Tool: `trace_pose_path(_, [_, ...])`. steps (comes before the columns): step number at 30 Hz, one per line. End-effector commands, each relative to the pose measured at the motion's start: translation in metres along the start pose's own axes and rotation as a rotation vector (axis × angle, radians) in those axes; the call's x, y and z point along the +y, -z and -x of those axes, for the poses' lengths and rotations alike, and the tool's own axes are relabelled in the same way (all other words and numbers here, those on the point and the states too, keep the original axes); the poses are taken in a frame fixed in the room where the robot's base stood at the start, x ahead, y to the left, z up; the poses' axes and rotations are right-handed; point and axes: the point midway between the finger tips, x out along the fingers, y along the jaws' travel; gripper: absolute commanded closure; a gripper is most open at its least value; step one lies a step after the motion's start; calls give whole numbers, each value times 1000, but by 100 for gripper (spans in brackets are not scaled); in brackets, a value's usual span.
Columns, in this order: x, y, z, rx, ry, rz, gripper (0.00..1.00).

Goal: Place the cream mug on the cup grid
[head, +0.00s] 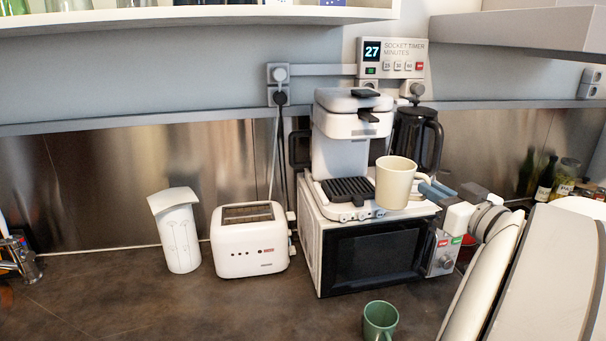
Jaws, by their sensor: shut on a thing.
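The cream mug (395,184) is upright, above the front right part of the coffee machine's white base. It appears to the right of the black slatted cup grid (349,189), not over its visible slats. I cannot tell whether the mug's bottom touches the base. My gripper (428,188), with blue-grey fingers, reaches in from the right and is shut on the mug at its right side, where the handle is mostly hidden. The mug hides part of the base behind it.
The white coffee machine (340,140) stands on a microwave (375,255). A black carafe (416,140) is behind the mug. A white toaster (248,240) and a white cylinder (178,232) stand left. A green mug (380,320) is in front. The counter at left front is clear.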

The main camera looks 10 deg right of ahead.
Motion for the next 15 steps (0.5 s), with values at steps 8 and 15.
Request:
trace_pose_path(8, [0, 1, -67, -1, 2, -3, 100])
trace_pose_path(15, [1, 1, -128, 0, 0, -3, 100])
